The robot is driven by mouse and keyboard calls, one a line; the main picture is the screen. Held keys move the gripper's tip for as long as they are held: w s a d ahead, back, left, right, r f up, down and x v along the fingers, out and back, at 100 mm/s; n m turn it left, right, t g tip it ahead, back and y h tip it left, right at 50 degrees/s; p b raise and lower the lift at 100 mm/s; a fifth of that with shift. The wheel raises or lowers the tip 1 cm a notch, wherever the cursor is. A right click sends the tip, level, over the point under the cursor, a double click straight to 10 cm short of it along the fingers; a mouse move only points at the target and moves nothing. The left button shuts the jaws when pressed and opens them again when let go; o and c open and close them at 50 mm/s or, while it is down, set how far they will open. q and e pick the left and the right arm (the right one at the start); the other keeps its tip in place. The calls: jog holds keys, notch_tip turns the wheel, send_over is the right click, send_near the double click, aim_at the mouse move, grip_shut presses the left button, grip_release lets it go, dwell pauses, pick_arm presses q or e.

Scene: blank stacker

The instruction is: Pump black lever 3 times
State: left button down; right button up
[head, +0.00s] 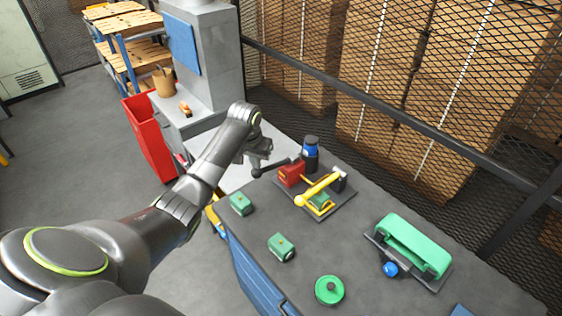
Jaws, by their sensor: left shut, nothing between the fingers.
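The black lever (274,168) is a dark rod with a round knob at its left end. It sticks out left from a red block on a dark base plate (318,215) at the far part of the grey workbench. The lever lies close to level, tilted slightly down toward its knob. My left gripper (260,158) is just above the lever, shut and empty. I cannot tell whether its fingertips touch the lever. My right gripper is not in view.
A yellow lever (318,189) crosses the same plate, beside a blue and black cylinder (310,152). Green blocks (241,204) (281,248), a green round part (329,290) and a green device (412,245) stand on the bench. A mesh fence (400,90) runs behind.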

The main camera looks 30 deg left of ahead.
aim_at(256, 171)
pick_arm(q)
jog(key=shift+f+b, duration=1.2)
jog(key=shift+f, duration=1.9)
notch_tip(256, 171, up, 3)
jog(key=p, duration=0.3)
jog(key=shift+r+p, duration=0.2)
jog(key=shift+p, duration=0.15)
jog(key=shift+r+p, duration=0.35)
jog(key=shift+r, duration=2.95)
jog(key=shift+r, duration=0.1)
